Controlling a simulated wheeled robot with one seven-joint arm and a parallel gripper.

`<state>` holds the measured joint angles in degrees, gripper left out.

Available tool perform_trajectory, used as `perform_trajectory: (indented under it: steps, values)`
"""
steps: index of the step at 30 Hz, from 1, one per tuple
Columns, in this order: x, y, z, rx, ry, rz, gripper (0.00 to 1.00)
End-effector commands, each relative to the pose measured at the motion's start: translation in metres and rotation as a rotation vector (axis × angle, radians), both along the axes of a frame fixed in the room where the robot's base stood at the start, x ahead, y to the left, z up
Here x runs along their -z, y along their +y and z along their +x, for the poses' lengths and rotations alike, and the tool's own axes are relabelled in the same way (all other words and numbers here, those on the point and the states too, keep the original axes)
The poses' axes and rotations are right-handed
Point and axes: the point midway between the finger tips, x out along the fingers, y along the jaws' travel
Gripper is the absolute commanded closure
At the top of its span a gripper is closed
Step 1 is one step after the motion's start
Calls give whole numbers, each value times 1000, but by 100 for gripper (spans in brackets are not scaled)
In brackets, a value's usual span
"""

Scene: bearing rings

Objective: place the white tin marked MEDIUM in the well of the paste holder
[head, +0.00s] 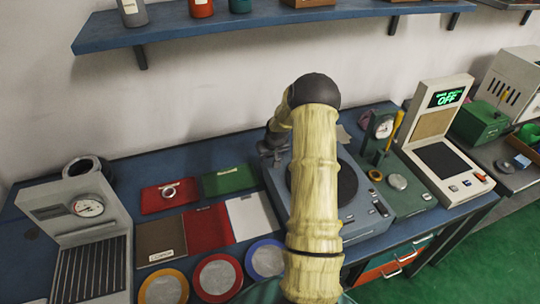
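My arm rises through the middle of the picture and bends away at a black elbow. Its dark far end, with my gripper (272,143), is small and partly hidden behind the arm, at the back left of a blue-grey machine. I cannot make out the fingers or anything between them. No tin with a readable MEDIUM mark shows. A small pale round piece (397,181) lies on a green base right of the machine; I cannot tell if it is a tin. I cannot pick out the paste holder or its well for certain.
The blue-grey machine (365,222) has a dark round plate. Left are coloured mats, one red (152,205) with a metal ring (169,192), and round rimmed dishes (217,277). A gauge box (70,215) stands far left, a display console (440,150) right. A shelf (250,27) hangs above.

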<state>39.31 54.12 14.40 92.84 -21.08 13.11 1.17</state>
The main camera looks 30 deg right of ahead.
Motion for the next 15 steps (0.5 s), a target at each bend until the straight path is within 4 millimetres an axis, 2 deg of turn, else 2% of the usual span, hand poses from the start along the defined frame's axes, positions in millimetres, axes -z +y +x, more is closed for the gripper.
perform_trajectory:
  steps: [3, 4, 7, 15]
  values:
    - [3, 0, 0, 0, 0, 0, 87]
    - [3, 0, 0, 1, 0, 0, 54]
    - [2, 0, 0, 0, 0, 0, 36]
    - [-5, 0, -2, 1, -1, 0, 36]
